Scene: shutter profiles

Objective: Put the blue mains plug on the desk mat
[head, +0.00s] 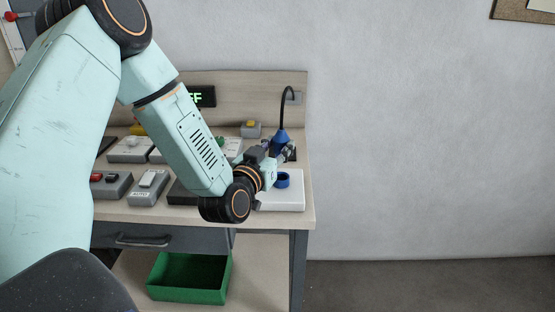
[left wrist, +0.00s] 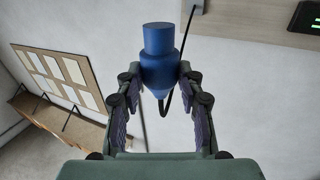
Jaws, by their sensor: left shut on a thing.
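The blue mains plug (head: 281,137) is held between the fingers of my left gripper (head: 284,151), above the back right of the desk. It looks roughly upright, and a black cord arches up from it. In the left wrist view the plug (left wrist: 159,65) sits between both fingertips of the gripper (left wrist: 160,88), its narrower cylinder outward. A dark flat patch (head: 292,155) shows beside the gripper. Another dark flat item (head: 180,194) is partly hidden by my left arm. I cannot tell which is the desk mat. My right gripper is not in view.
A white block with a blue round socket (head: 283,180) stands at the desk's front right. A grey box with a yellow button (head: 251,129) is at the back. Several grey switch boxes (head: 148,188) stand left. A green bin (head: 190,277) is below.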

